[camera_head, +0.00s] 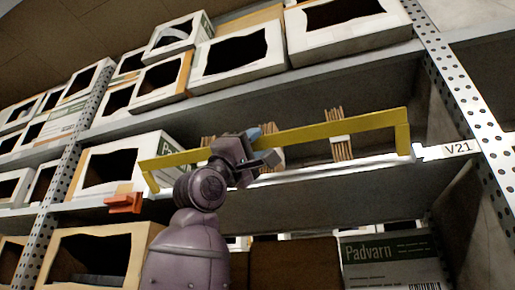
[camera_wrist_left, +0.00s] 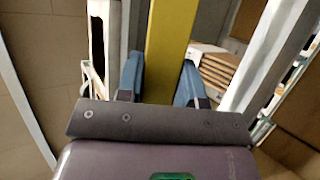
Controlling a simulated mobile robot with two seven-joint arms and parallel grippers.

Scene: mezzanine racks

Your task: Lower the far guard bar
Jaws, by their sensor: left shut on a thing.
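One yellow guard bar (camera_head: 365,121) shows in the head view. It runs across the front of a shelf, with a bent leg at each end, and its right end is higher in the picture than its left. My left gripper (camera_head: 258,143) is shut on the bar near its middle. In the left wrist view, the blue fingers of my left gripper (camera_wrist_left: 160,85) sit on either side of the yellow bar (camera_wrist_left: 168,35). My gripper and wrist hide a short part of the bar. My right gripper is not in view.
Several bundles of brown flat pieces (camera_head: 341,146) stand on the shelf behind the bar. White open-fronted boxes (camera_head: 229,53) fill the shelf above. An orange piece (camera_head: 123,203) juts out at lower left. A perforated upright (camera_head: 462,85) stands right, near a V21 label (camera_head: 458,147).

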